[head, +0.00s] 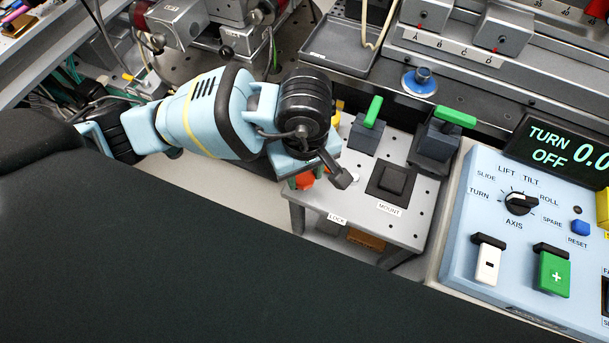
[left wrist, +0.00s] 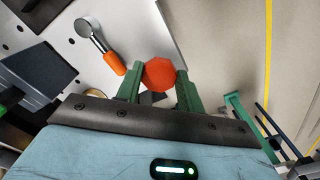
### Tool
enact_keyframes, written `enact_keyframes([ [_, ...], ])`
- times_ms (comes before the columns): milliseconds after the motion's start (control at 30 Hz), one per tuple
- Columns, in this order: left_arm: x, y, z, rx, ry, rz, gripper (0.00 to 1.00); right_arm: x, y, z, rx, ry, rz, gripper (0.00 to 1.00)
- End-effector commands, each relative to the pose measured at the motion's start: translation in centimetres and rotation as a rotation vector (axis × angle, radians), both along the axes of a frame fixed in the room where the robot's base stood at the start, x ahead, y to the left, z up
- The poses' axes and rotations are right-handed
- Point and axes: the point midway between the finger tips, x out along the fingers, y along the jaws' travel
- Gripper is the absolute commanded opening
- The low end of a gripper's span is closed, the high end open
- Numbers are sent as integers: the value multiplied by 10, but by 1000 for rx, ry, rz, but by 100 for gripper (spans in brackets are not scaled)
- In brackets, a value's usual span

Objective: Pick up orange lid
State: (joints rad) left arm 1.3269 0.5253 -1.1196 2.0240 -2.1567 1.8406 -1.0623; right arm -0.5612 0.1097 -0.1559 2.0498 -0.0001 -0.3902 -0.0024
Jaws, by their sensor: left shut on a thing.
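The orange lid (left wrist: 158,74) is an orange, many-sided cap held between the two green fingers of my left gripper (left wrist: 160,84) in the left wrist view. The fingers are shut on its sides. In the head view a bit of orange (head: 304,180) shows beneath my left gripper (head: 299,178), beside the left edge of the small grey table; my wrist hides most of it. What lies directly under the lid is hard to make out. My right gripper is in neither view.
The small perforated grey table (head: 405,215) carries a black square mount (head: 391,181) and green-handled clamps (head: 373,112). A lever with an orange grip (left wrist: 115,62) lies close to the lid. A control panel (head: 530,225) stands at the right.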

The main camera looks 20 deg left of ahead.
Motion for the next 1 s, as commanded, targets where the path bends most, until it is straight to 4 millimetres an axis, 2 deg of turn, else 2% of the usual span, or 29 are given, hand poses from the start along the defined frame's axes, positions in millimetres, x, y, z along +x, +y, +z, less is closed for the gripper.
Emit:
enact_keyframes([
  [33,1,0,10,-2,-5,-2,16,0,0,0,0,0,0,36],
  [400,-80,-43,15,-4,1,-9,16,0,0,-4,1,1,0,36],
  [600,-117,-62,19,-3,0,-7,16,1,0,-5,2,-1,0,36],
  [800,-136,-72,22,-2,-1,-2,16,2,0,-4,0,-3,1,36],
  [1000,-142,-75,22,-1,-1,0,16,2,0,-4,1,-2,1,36],
])
